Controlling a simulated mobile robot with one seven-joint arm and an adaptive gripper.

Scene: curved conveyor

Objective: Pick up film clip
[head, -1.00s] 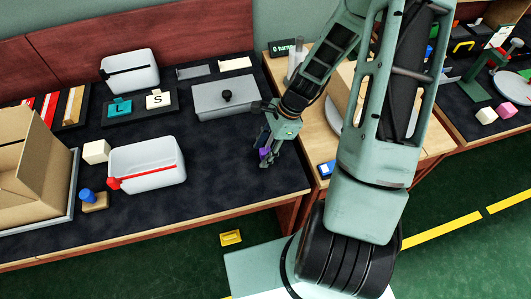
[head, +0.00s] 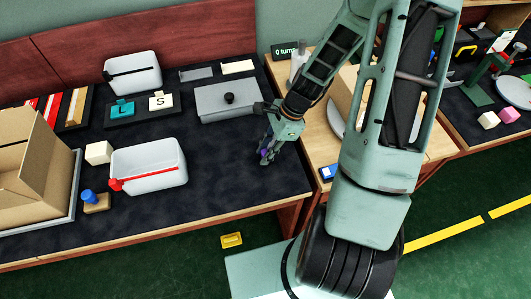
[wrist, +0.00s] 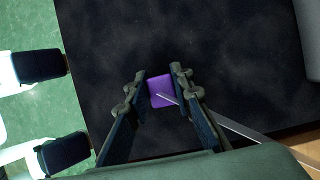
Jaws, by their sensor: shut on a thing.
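The film clip appears as a small purple block (wrist: 161,91) between my two fingers in the wrist view, with a thin pale strip running from it toward the lower right. In the head view only a bit of purple (head: 264,152) shows, mostly hidden by the fingers. My gripper (head: 267,155) points down over the right part of the dark table mat and is shut on the purple clip. The fingers show on both sides of it in the wrist view (wrist: 158,84). I cannot tell whether the clip touches the mat.
A grey lidded box (head: 229,101) stands behind my gripper. A white bin with a red handle (head: 148,168) stands to the left, and an open cardboard box (head: 35,165) at the far left. The mat (head: 225,165) is clear around my gripper. The table's front edge is close.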

